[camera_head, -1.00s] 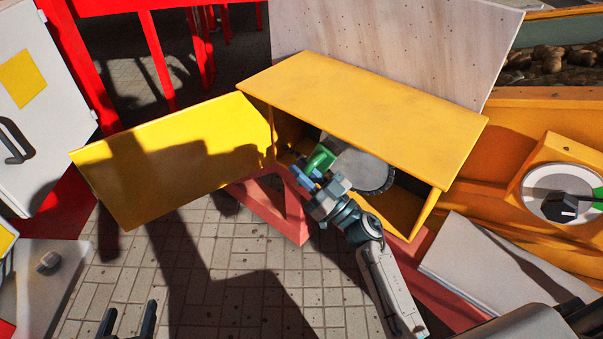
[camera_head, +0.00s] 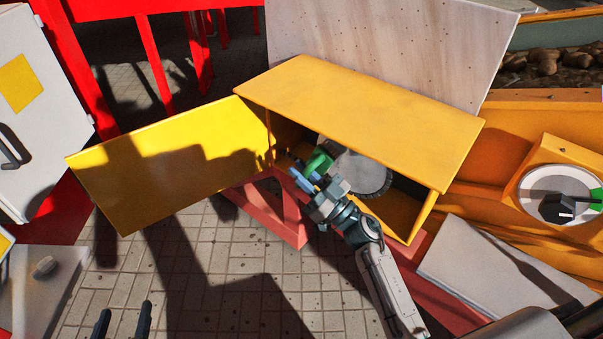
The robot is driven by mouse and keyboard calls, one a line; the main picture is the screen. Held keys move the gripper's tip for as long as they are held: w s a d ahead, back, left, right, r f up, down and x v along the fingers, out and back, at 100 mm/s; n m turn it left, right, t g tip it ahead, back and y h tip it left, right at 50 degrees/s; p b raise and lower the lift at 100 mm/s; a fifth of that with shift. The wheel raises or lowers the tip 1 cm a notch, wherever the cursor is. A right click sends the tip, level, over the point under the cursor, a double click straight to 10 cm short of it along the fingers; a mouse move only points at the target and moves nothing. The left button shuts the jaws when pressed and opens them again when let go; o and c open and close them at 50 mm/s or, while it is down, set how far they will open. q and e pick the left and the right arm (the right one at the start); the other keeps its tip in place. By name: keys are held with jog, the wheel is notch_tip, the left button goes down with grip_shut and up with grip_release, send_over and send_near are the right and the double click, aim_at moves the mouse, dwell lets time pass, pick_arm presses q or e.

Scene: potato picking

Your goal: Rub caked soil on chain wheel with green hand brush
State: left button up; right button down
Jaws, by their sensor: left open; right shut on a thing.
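The grey toothed chain wheel (camera_head: 362,174) sits inside the open yellow box, partly hidden under the box's top. The green hand brush (camera_head: 319,160) is in front of the wheel's left side. My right gripper (camera_head: 309,178) is shut on the brush at the box opening. The brush is close to the wheel; whether its bristles touch it I cannot tell. Caked soil cannot be made out on the part of the wheel in view. My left gripper (camera_head: 122,322) is open and empty at the lower left edge, over the paved floor.
The yellow box (camera_head: 365,100) has its door (camera_head: 165,165) swung open to the left. A red frame (camera_head: 285,215) stands below. At right are a grey panel (camera_head: 495,270) and a round dial with a black knob (camera_head: 557,208).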

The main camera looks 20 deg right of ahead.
jog(key=shift+w+d, duration=0.5)
jog(key=shift+d, duration=0.25)
jog(key=s+d, duration=0.1)
jog(key=s+d+p, duration=0.1)
jog(key=s, duration=0.1)
jog(key=shift+s+r, duration=0.1)
jog(key=shift+s, duration=0.15)
